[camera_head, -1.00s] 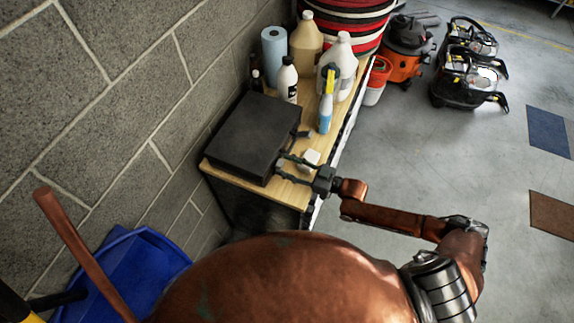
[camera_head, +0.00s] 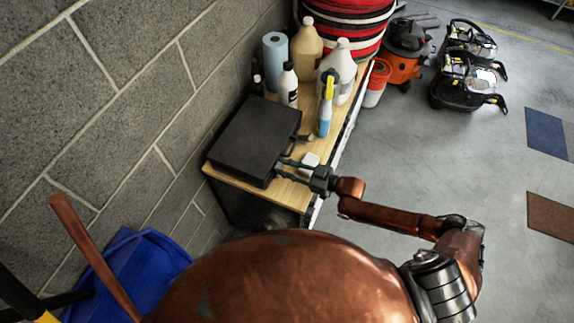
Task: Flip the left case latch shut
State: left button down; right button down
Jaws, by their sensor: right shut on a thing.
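The black case (camera_head: 254,138) lies closed on the wooden table, against the wall side. Its front side faces right. A dark latch-like part (camera_head: 303,138) sticks out from the upper end of that side. My right gripper (camera_head: 284,167) reaches in from the right, with its fingertips at the lower part of the same side. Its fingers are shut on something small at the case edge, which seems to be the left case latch. The fingers hide the latch, so I cannot tell its angle. My left gripper is not in view.
On the wooden table (camera_head: 292,196), a small white object (camera_head: 310,160) lies beside my right gripper. A spray bottle (camera_head: 325,110), jugs (camera_head: 305,45) and a blue roll (camera_head: 275,52) stand behind. A blue bin (camera_head: 150,268) is at lower left.

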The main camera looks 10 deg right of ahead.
jog(key=shift+w+a+r+h+p, duration=0.2)
jog(key=shift+h+p, duration=0.1)
jog(key=shift+p, duration=0.2)
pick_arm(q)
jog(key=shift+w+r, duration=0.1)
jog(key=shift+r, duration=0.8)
pick_arm(e)
jog(key=shift+f, duration=0.1)
jog(key=c, duration=1.6)
grip_release()
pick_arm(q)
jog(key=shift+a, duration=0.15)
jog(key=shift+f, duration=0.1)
